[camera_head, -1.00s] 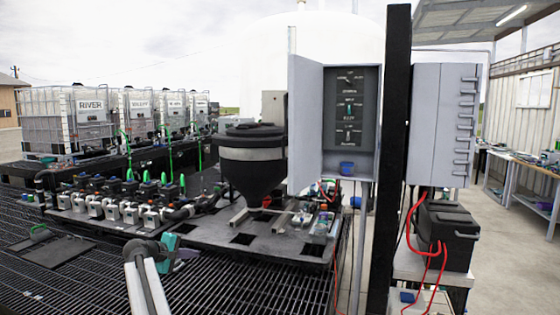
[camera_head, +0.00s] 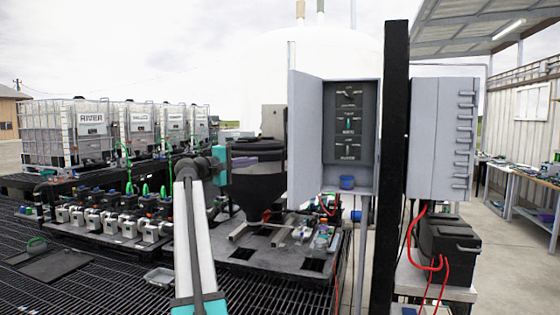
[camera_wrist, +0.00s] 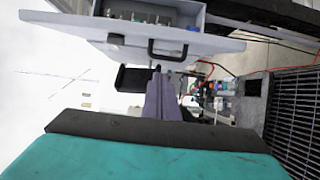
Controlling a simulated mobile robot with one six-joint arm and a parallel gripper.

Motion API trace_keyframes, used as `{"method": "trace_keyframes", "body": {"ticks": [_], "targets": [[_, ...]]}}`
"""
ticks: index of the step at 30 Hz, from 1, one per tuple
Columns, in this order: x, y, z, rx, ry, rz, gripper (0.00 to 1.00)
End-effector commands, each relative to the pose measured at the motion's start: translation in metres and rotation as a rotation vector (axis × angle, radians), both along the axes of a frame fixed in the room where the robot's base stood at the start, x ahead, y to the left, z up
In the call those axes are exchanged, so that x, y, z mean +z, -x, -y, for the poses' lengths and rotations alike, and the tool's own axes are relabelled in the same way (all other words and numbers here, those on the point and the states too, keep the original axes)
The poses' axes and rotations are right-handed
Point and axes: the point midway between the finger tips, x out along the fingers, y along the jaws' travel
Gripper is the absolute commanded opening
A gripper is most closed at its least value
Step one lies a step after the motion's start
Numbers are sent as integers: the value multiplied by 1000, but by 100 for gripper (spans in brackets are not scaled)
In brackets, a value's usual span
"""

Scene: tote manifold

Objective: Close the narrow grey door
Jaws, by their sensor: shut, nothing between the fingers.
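The narrow grey door (camera_head: 304,130) stands open on the left side of the grey control cabinet (camera_head: 365,180) in the head view. In the wrist view the door (camera_wrist: 90,35) crosses the upper part as a pale panel with a black handle (camera_wrist: 182,50), beside the open cabinet interior (camera_wrist: 150,12). My gripper (camera_wrist: 162,97) shows its two fingers together with nothing between them, pointing toward the door's handle side. Whether the fingertips touch the door cannot be told. In the head view my arm is raised left of the door, and the fingers are hard to make out.
A black hopper (camera_head: 252,185) stands behind my arm, left of the cabinet. A black post (camera_head: 394,150) rises right of the cabinet, with a second grey cabinet (camera_head: 440,140) beyond it. A blue cup (camera_head: 347,182) sits on the cabinet's bottom ledge.

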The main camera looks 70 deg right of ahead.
Motion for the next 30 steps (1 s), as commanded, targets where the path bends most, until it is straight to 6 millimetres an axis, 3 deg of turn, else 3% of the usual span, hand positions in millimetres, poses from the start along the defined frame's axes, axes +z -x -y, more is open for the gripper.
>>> {"method": "trace_keyframes", "body": {"ticks": [17,30], "targets": [[3,4,7,-3,2,-1,0],[4,26,56,-3,2,-1,0]]}}
